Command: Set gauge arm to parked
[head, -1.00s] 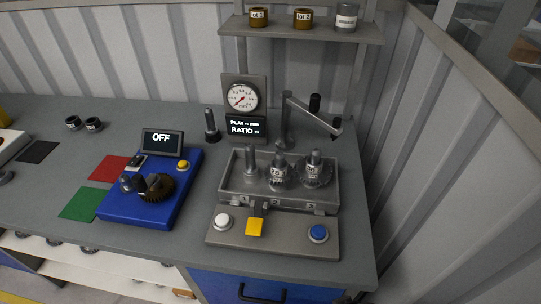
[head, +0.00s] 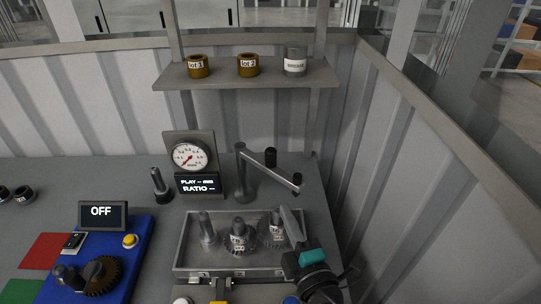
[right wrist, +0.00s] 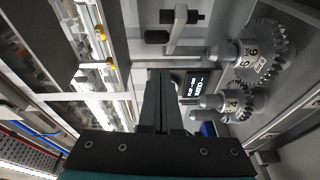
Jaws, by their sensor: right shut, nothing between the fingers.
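The gauge arm (head: 270,168) is a grey bar on an upright post behind the gear tray, with a dark knob on top and a dark tip. It swings out to the right, over the area behind the tray. It also shows at the top of the right wrist view (right wrist: 180,33). My right gripper (head: 284,209) is shut and empty, over the right part of the tray, in front of and below the gauge arm's tip, apart from it. Its shut fingers also show in the right wrist view (right wrist: 160,73). My left gripper is not in view.
The tray (head: 184,258) holds a bare post and gears (head: 239,238). A dial gauge (head: 190,157) and ratio display stand left of the gauge arm. A shelf (head: 220,78) with several pots hangs above. A blue unit (head: 130,262) reads OFF at left.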

